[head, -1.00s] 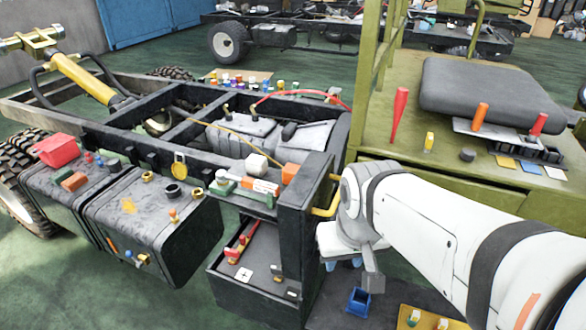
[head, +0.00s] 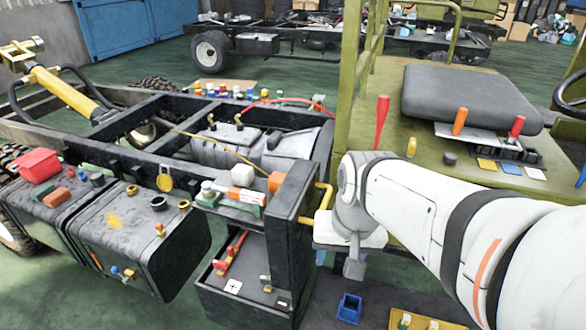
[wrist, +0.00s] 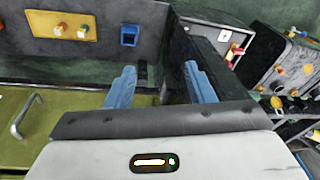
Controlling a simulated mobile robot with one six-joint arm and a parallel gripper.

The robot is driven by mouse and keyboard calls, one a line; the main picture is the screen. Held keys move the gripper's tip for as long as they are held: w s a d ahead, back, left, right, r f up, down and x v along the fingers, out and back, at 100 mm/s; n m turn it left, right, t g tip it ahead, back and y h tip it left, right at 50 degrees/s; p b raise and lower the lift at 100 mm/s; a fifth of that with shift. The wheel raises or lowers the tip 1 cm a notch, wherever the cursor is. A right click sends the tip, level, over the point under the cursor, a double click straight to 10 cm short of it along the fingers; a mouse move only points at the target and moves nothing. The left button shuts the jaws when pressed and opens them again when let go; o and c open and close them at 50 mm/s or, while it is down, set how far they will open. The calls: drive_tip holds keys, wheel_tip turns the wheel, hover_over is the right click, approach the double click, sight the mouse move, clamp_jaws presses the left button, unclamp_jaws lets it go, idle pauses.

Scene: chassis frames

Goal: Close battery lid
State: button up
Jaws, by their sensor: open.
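The battery box (head: 232,287) is open at the front of the truck frame. A yellow handle (head: 320,203) is on that panel's right side. My gripper (head: 337,262) hangs just right of the panel, fingers down and largely hidden by the wrist. In the wrist view my gripper (wrist: 160,85) has its two blue fingers apart with nothing between them. The panel (wrist: 212,70) shows beside the right finger; I cannot tell whether they touch.
A blue bin (head: 349,308) and a yellow tray (head: 415,322) lie on the dark surface below my arm. Tanks (head: 140,235) with small fittings are left of the box. The green vehicle body (head: 400,185) stands behind my arm.

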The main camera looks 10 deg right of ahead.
drive_tip(key=w+d+r+m+y, duration=0.1)
drive_tip(key=w+d+m, duration=0.1)
drive_tip(key=m, duration=0.2)
drive_tip(key=w+d+r+m+y+p, duration=0.1)
drive_tip(key=w+d+r+m, duration=0.1)
drive_tip(key=m, duration=0.2)
drive_tip(key=w+d+r+m, duration=0.2)
drive_tip(key=m, duration=0.1)
drive_tip(key=shift+w+r+m+g+y+p, duration=0.15)
drive_tip(key=shift+w+m+g+y+p, duration=0.15)
drive_tip(key=shift+w+m+y+p, duration=0.1)
drive_tip(key=c, duration=0.5)
drive_tip(key=w+d+r+m, duration=0.1)
drive_tip(key=d+m, duration=0.1)
drive_tip(key=m, duration=0.1)
drive_tip(key=w+d+r+m+t+y, duration=0.1)
drive_tip(key=w+d+m, duration=0.1)
drive_tip(key=m, duration=0.1)
drive_tip(key=w+d+r+m+y, duration=0.1)
drive_tip(key=d+m, duration=0.2)
drive_tip(key=shift+w+r+t+p, duration=0.15)
drive_tip(key=shift+r+t+p, duration=0.15)
drive_tip(key=shift+p, duration=0.1)
clamp_jaws()
drive_tip(key=w+a+f, duration=0.4)
drive_tip(key=a+f, duration=0.4)
drive_tip(key=f, duration=0.1)
drive_tip(key=shift+w, duration=0.25)
